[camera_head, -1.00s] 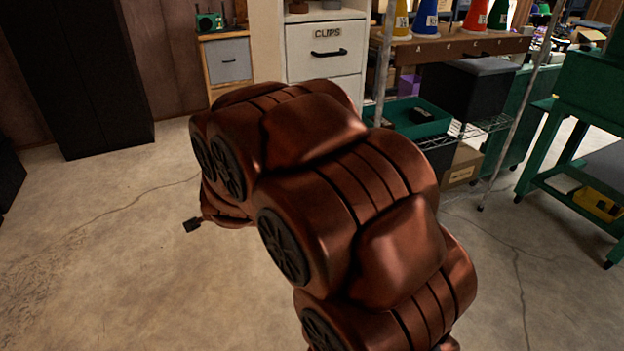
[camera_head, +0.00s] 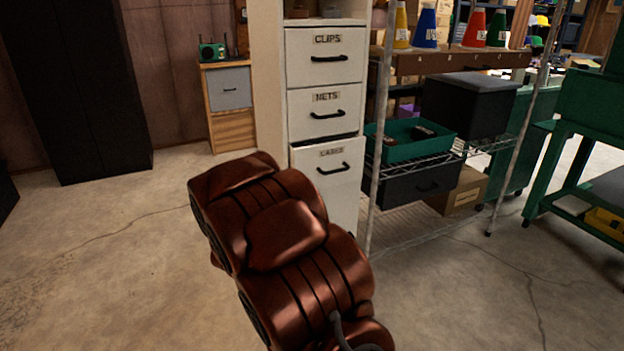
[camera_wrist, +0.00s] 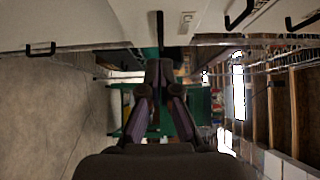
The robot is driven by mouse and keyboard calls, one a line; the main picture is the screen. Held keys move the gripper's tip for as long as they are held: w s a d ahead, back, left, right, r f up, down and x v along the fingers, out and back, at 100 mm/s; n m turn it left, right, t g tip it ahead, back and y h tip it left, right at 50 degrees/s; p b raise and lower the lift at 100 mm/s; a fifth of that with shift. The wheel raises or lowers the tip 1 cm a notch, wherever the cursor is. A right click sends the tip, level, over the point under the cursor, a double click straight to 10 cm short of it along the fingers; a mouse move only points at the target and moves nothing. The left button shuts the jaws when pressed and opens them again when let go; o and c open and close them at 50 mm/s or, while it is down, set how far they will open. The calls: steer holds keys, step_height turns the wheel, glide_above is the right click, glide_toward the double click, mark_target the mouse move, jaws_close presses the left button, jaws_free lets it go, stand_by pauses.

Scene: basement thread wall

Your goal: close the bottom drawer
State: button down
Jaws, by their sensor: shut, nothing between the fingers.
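The white drawer cabinet stands at the centre back in the head view. Its bottom drawer (camera_head: 328,188), with a black handle and a label that seems to read CABLES, stands out a little, with a dark gap along its top. The NETS drawer (camera_head: 302,119) and CLIPS drawer (camera_head: 301,68) above look flush. My arm hides the bottom drawer's lower left. My gripper (camera_wrist: 159,76) shows in the wrist view, shut and empty, apart from the white fronts and black handles along the top edge. I cannot tell which front is which there. The gripper is hidden in the head view.
A wire rack (camera_head: 374,160) with a green tray (camera_head: 398,152) and a dark box stands directly right of the cabinet. A small wooden cabinet (camera_head: 234,133) stands to the left. A green workbench (camera_head: 585,150) is at far right. The concrete floor in front is open.

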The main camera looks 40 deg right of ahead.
steer(key=b, duration=0.1)
glide_toward(317, 170)
steer(key=s+d, duration=0.1)
steer(key=d, duration=0.3)
steer(key=shift+w+d+f+b, duration=0.15)
steer(key=shift+w+d, duration=0.25)
steer(key=shift+w, duration=0.6)
steer(key=shift+w+d+r+b, duration=0.1)
steer(key=shift+w+d+b, duration=0.25)
steer(key=shift+w, duration=0.6)
steer(key=shift+d, duration=0.1)
